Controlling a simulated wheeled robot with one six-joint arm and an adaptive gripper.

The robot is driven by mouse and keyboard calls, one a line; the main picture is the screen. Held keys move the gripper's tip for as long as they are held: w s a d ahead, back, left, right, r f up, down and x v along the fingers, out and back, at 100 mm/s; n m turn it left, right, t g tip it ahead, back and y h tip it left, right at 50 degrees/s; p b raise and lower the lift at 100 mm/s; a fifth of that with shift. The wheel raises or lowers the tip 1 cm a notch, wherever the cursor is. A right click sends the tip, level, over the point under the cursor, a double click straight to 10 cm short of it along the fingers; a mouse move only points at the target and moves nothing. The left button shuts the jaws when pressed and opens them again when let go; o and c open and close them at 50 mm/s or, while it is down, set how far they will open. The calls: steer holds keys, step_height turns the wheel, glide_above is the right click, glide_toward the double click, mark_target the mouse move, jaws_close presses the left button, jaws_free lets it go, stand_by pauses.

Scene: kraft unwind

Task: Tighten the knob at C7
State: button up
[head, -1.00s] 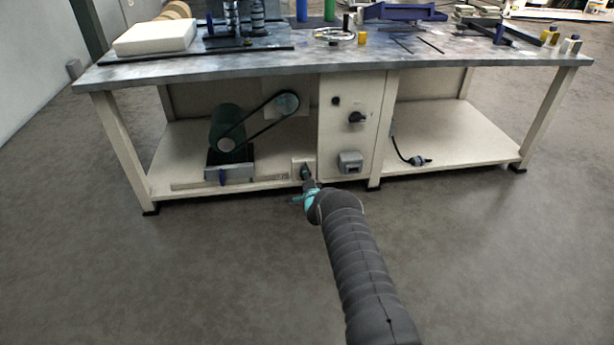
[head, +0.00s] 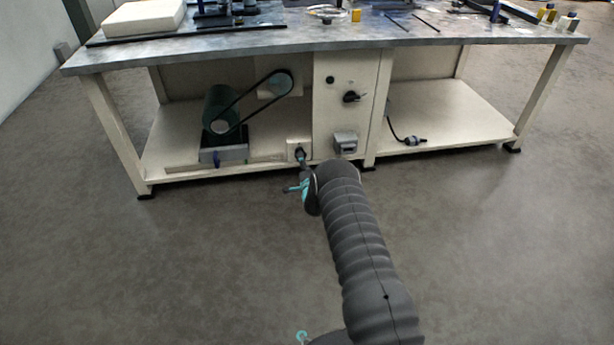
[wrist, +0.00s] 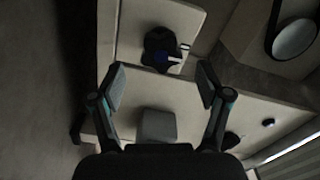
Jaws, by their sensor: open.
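A dark star-shaped knob (wrist: 160,48) with a bluish face sits on a small pale plate low on the bench in the wrist view. In the head view this plate (head: 292,150) is at the lower shelf edge, left of the control panel; my gripper (head: 303,167) partly covers the knob there. No C7 label is readable. In the wrist view my gripper (wrist: 162,83) is open and empty, its fingers apart. The knob lies beyond the fingertips, roughly centred between them; I see no contact.
The control panel (head: 322,115) carries a black button, a rotary switch (head: 353,97) and a grey socket box (head: 346,142), which also shows between the fingers (wrist: 157,125). A green belt-driven motor (head: 221,108) stands left. A cable plug (head: 414,141) lies right. Floor in front is clear.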

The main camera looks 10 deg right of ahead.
steer(key=s, duration=0.7)
steer(key=shift+s, duration=0.25)
